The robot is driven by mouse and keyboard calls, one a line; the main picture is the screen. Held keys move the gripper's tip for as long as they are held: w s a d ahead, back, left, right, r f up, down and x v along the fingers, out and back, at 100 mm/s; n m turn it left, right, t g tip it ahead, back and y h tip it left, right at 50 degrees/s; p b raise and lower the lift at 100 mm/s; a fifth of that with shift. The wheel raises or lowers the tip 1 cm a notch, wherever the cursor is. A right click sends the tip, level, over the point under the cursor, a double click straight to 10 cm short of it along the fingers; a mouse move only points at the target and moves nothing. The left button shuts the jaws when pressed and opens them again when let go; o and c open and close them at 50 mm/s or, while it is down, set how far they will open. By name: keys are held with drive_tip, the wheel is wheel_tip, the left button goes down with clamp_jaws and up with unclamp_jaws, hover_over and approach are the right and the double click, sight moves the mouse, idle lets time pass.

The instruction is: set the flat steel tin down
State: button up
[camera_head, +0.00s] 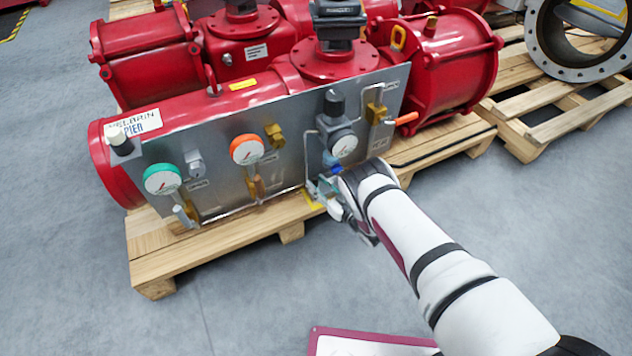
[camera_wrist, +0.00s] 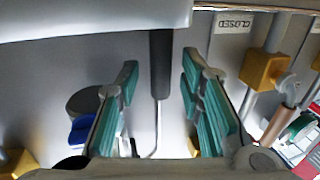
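I cannot make out a flat steel tin in either view. My gripper (camera_head: 322,192) is at the lower right of the grey valve panel (camera_head: 225,185), low in front of it. In the wrist view my gripper (camera_wrist: 160,105) has its two green-padded fingers well apart, with no tin between them. A dark upright rod with a thin tube below it (camera_wrist: 160,65) shows in the gap; I cannot tell how far behind the fingers it is. A blue part (camera_wrist: 82,130) shows just left of the left finger, and a blue knob (camera_head: 333,168) is beside the gripper in the head view.
The panel carries a green-rimmed gauge (camera_head: 162,179), an orange-rimmed gauge (camera_head: 246,149), a dark-rimmed gauge (camera_head: 344,143) and brass fittings (camera_wrist: 263,69). Red actuator cylinders (camera_head: 440,60) stand behind it on a wooden pallet (camera_head: 190,252). The grey floor (camera_head: 80,305) in front is mostly clear.

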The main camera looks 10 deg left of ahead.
drive_tip(key=p+v, duration=0.4)
drive_tip(key=v, duration=0.6)
drive_tip(key=shift+s+d, duration=0.15)
drive_tip(key=shift+s, duration=0.05)
